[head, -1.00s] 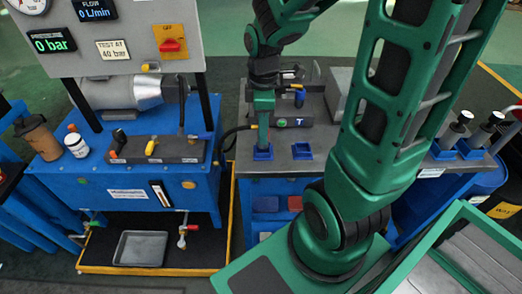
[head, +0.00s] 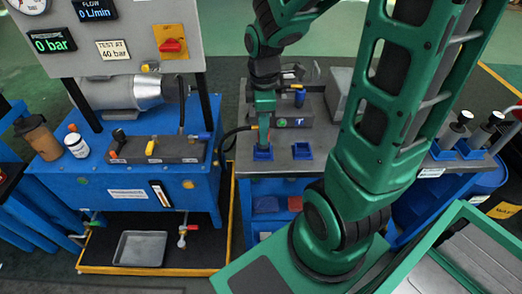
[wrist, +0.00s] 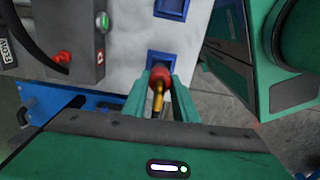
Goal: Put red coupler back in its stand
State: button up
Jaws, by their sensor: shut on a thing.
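The red coupler (wrist: 158,75), red at its far end with a brass-coloured body, is held between the two green fingers of my gripper (wrist: 158,83) in the wrist view. Just beyond its red end is a blue square stand (wrist: 161,55) on the grey bench top. In the head view my gripper (head: 264,141) points down right over this stand (head: 263,153); the coupler is not clearly seen there. The coupler's red end overlaps the stand's near edge in the wrist view; I cannot tell whether it touches or is inside.
A second blue stand (head: 302,150) is to the right on the same bench. A grey block with a valve (head: 293,105) stands behind. A blue test bench (head: 125,190) with a gauge panel (head: 120,35) is at the left. Dark fittings (head: 457,130) stand at the right.

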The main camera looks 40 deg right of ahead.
jog(key=shift+f, duration=1.3)
jog(key=o, duration=1.2)
jog(key=shift+r, duration=0.1)
jog(key=shift+r, duration=2.35)
notch_tip(320, 180, up, 11)
jog(key=s+d+f+m, duration=0.2)
jog(key=s+d+m, duration=0.1)
jog(key=s+m, duration=0.4)
jog(key=s+d+f+m, duration=0.3)
jog(key=s+m, duration=0.5)
jog(key=m, duration=0.3)
jog(key=shift+d+f, duration=0.35)
jog(key=shift+d, duration=0.1)
